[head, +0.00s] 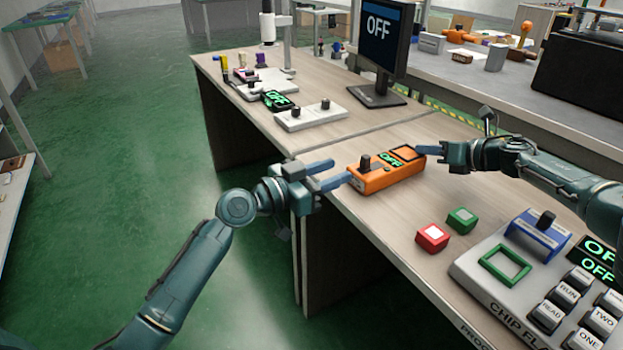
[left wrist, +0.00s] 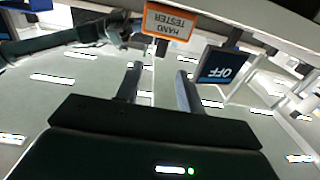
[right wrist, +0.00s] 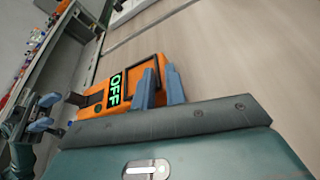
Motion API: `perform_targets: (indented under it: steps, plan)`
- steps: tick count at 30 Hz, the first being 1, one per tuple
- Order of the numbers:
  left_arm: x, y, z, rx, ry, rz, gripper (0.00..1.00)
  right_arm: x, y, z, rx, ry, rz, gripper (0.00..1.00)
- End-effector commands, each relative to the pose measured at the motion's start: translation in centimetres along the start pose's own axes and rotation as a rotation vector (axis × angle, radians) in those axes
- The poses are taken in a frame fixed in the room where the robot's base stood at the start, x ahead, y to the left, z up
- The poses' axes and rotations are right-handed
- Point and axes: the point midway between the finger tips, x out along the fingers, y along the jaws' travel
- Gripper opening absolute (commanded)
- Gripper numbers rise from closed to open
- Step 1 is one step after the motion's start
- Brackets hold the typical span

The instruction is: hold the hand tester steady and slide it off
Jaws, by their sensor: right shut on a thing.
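The orange hand tester (head: 385,180) lies on the table near its left edge, with a black slider knob (head: 365,161) at its left end and a green display reading OFF (head: 390,160). My right gripper (head: 424,150) is shut on the tester's right end; its fingers (right wrist: 160,88) are close together there in the right wrist view. My left gripper (head: 333,173) is open, its fingers apart, just off the tester's left end. The left wrist view shows the tester's labelled side (left wrist: 169,20) upside down beyond the fingertips (left wrist: 158,75). Whether a left finger touches it is unclear.
A red block (head: 432,238) and a green block (head: 462,220) sit in front of the tester. A grey chip-flashing panel (head: 480,285) stands at the lower right. A monitor reading OFF (head: 380,38) and other fixtures (head: 310,116) stand behind. Bare tabletop surrounds the tester.

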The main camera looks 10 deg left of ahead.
Motion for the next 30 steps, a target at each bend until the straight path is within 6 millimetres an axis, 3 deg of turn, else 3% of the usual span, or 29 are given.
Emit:
perform_targets:
  steps: [3, 9, 22, 23, 30]
  plan:
    - [-2.4, 0.0, 0.1, 0.002, -0.002, 0.000, 0.38, -0.1, -0.5, -0.9, -0.001, 0.013, -0.011, 0.00]
    - [-4.6, 0.0, 0.0, 0.002, 0.000, 0.000, 0.38, -0.1, -0.5, -0.9, 0.000, 0.013, -0.010, 0.00]
    - [-5.0, 0.0, 0.0, 0.001, 0.001, 0.000, 0.38, -0.1, -0.5, -0.9, 0.000, 0.013, -0.009, 0.00]
    - [-5.0, 0.0, 0.0, 0.001, 0.001, 0.000, 0.38, -0.1, -0.5, -0.9, 0.000, 0.013, -0.009, 0.14]
    - [-5.0, 0.0, 0.0, 0.001, 0.001, 0.000, 0.38, 0.0, -0.3, -0.9, 0.000, 0.014, -0.004, 0.33]
